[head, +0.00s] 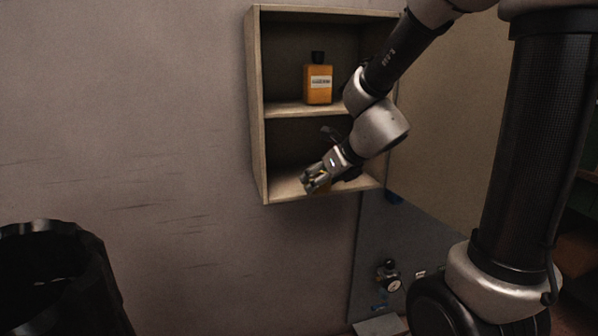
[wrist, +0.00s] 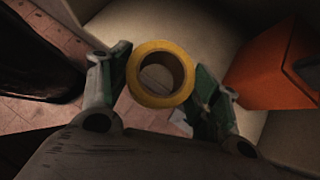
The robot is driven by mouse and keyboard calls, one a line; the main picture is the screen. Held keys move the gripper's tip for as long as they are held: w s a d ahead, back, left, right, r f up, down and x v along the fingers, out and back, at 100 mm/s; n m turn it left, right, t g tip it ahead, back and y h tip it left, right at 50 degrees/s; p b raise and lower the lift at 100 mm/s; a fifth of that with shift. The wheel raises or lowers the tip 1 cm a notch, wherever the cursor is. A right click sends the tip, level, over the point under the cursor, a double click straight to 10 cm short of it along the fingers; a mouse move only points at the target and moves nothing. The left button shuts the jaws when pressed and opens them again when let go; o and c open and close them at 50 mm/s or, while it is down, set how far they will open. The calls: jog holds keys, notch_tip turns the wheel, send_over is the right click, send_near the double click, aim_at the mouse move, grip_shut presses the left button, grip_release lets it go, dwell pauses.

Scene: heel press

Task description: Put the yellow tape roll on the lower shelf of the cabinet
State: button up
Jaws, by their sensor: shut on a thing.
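The yellow tape roll (wrist: 139,90) sits between the two fingers of my gripper (wrist: 162,88) in the wrist view, its round hole facing the camera. My gripper is shut on it. In the head view my gripper (head: 314,180) is at the front of the lower shelf (head: 284,188) of the wooden cabinet (head: 256,110). The roll is mostly hidden there by the fingers. I cannot tell whether it touches the shelf.
A black bin (head: 100,285) stands at the lower left. A gauge (head: 393,285) is on the panel below the cabinet.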

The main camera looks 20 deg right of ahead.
jog(key=w+a, duration=0.1)
jog(key=w, duration=0.3)
jog(key=w+a, duration=0.1)
jog(key=w, duration=0.1)
jog(key=shift+w+a, duration=0.15)
jog(key=shift+a, duration=0.2)
jog(key=w, duration=0.2)
jog(key=w+a+f, duration=0.1)
jog(key=shift+a, duration=0.1)
jog(key=shift+f, duration=0.25)
jog(key=shift+f, duration=0.2)
jog(key=o, duration=1.1)
jog(key=shift+r, duration=0.1)
